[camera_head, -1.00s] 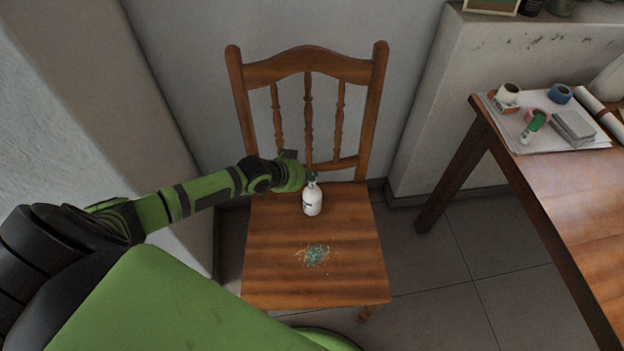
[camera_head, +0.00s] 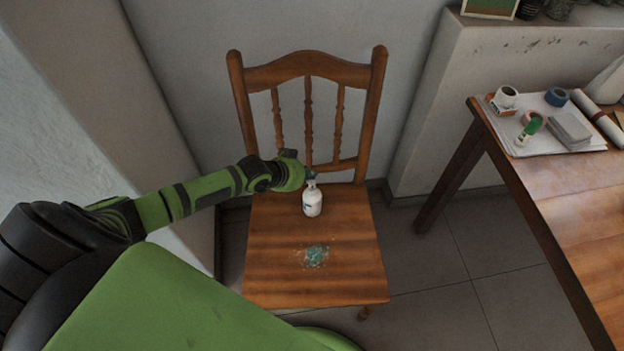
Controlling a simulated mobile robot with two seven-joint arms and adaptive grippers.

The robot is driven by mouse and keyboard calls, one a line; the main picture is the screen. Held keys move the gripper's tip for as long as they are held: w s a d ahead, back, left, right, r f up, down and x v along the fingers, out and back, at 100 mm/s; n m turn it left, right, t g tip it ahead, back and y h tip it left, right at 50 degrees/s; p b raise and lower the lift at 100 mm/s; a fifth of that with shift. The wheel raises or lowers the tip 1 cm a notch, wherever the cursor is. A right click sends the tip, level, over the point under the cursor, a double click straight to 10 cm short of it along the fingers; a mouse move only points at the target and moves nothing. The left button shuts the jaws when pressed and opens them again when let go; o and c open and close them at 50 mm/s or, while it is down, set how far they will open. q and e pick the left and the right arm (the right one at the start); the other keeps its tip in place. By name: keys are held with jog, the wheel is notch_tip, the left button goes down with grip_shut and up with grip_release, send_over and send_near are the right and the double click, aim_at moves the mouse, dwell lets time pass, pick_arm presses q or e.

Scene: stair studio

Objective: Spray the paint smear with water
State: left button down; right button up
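A white spray bottle (camera_head: 312,202) with a dark head is upright at the rear of the wooden chair's seat (camera_head: 270,275). I cannot tell whether its base touches the seat. A blue-green paint smear (camera_head: 316,256) with pale specks around it lies on the seat in front of the bottle. My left gripper (camera_head: 309,179) is at the bottle's head, reaching in from the left. Its fingers are too small and hidden to show whether they grip the bottle. My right gripper is not in view.
The chair's backrest (camera_head: 308,75) rises behind the bottle, close to the wall. A wooden table (camera_head: 570,200) on the right holds paper, tape rolls (camera_head: 557,97), a green-and-white bottle (camera_head: 530,129) and a grey block (camera_head: 570,130). Tiled floor lies between chair and table.

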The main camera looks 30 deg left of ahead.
pick_arm(q)
jog(key=shift+r, duration=0.1)
notch_tip(320, 180, up, 6)
jog(key=p, duration=0.6)
dwell(0.7)
